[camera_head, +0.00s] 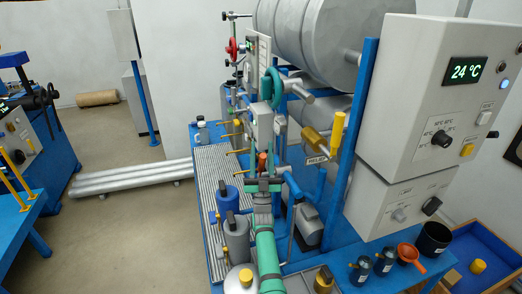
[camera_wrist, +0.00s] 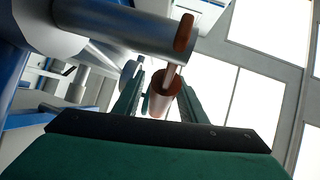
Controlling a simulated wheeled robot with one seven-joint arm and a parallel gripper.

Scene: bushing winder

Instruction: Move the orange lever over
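The orange lever (camera_head: 262,160) is small in the head view, right at the far end of my gripper (camera_head: 263,177). In the wrist view its orange grip (camera_wrist: 160,98) lies between the two green fingers of my gripper (camera_wrist: 163,82). A thin rod runs up from the grip to a second orange-brown part (camera_wrist: 184,34) beside a grey pipe. The fingers stand apart, with a gap seeming to show beside the grip. Contact cannot be made out. The far side of the lever is hidden.
A grey pipe (camera_wrist: 130,32) crosses close above the fingers. In the head view, a yellow-handled valve (camera_head: 318,142) and a grey control box (camera_head: 425,100) stand to the right. A green handwheel (camera_head: 271,88) is above. Blue and grey canisters (camera_head: 228,200) stand left of my arm.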

